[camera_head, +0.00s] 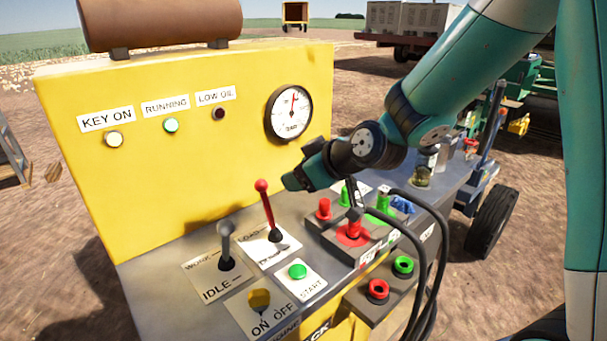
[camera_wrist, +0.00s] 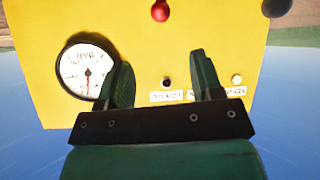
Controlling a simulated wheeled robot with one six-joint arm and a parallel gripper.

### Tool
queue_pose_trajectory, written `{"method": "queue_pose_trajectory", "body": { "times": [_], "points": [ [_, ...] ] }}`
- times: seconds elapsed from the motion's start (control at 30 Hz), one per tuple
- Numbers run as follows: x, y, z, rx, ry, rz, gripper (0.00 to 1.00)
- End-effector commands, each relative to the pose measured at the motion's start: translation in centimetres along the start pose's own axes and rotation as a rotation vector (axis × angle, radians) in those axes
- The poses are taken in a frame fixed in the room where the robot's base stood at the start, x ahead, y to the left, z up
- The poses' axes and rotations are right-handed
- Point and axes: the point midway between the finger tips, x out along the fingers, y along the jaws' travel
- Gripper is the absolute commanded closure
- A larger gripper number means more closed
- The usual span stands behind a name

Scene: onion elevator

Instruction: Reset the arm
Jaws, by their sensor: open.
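My gripper (camera_head: 296,181) is at the end of the teal arm, above the grey control deck and to the right of the red-knobbed lever (camera_head: 265,205). In the wrist view its two fingers (camera_wrist: 163,80) stand apart with nothing between them. The red knob (camera_wrist: 160,11) and the grey knob (camera_wrist: 276,7) show at the top of that view, beyond the fingers. The grey-knobbed lever (camera_head: 225,245) stands on the WORK/IDLE plate. In the head view the fingers are small and partly merge with the arm.
The yellow panel (camera_head: 180,160) carries a round gauge (camera_head: 288,112) and several lamps; LOW OIL (camera_head: 218,114) looks dark. Hoses (camera_head: 430,250) curve from the red and green couplings at right. A green START button (camera_head: 298,271) and yellow ON/OFF knob (camera_head: 259,299) sit in front.

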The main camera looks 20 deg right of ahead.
Motion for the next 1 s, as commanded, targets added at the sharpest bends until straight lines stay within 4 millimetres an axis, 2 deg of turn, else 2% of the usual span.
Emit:
{"method": "queue_pose_trajectory", "body": {
  "times": [0.47,0.57,0.67,0.73,0.9,1.0],
  "points": [
    [-0.3,0.0,0.0,0.000,0.000,0.000,0.40],
    [-0.6,-0.6,-0.2,0.005,-0.009,-0.017,0.40],
    [-2.2,-3.3,-0.5,0.035,-0.064,-0.094,0.40],
    [-4.4,-6.4,-0.5,0.069,-0.142,-0.177,0.40],
    [-11.8,-13.8,1.5,0.149,-0.415,-0.347,0.40],
    [-15.9,-16.5,3.3,0.175,-0.568,-0.390,0.40]
  ]
}}
